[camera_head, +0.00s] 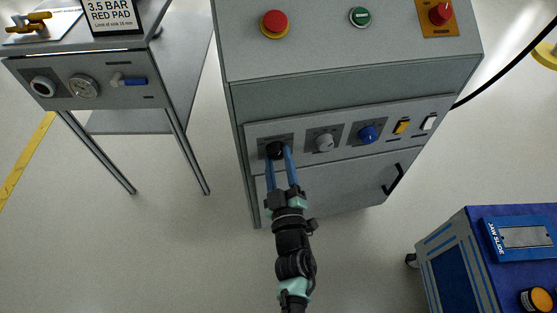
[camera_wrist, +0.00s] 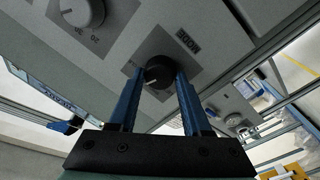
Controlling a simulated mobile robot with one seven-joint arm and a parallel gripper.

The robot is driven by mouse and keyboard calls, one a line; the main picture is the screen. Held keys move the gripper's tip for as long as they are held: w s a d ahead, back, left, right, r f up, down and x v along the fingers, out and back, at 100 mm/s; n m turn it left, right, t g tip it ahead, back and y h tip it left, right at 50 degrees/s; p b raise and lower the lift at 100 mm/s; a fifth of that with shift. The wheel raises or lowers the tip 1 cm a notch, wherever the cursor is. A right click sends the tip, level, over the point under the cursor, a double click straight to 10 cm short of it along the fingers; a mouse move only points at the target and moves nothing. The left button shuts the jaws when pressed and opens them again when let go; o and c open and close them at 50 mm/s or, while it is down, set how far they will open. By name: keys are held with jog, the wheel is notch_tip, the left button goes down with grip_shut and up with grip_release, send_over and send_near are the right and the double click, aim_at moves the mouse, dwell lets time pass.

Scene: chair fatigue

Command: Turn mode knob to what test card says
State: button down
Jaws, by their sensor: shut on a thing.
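The black mode knob (camera_head: 275,151) is the leftmost control on the grey cabinet's front panel. In the wrist view the knob (camera_wrist: 159,69) sits on a dark plate, with a label reading MODE upside down beside it. My gripper (camera_head: 279,154) has its two blue fingers on either side of the knob and is shut on it. The fingers also show in the wrist view (camera_wrist: 158,80). A white line marks the knob's face; its exact setting is too small to read. A card (camera_head: 112,14) at the top left reads "3.5 BAR RED PAD", with smaller, unclear text below.
Right of the knob are a grey knob (camera_head: 324,142), a blue knob (camera_head: 368,134), a yellow switch (camera_head: 402,127) and a white switch (camera_head: 429,122). A red button (camera_head: 275,23) is on top. A blue cart (camera_head: 470,255) stands lower right. Floor at the lower left is clear.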

jog(key=shift+c, duration=1.8)
grip_release()
jog(key=shift+s, duration=0.1)
jog(key=s+d+p, duration=0.2)
jog(key=s, duration=1)
jog(key=shift+s+f, duration=0.35)
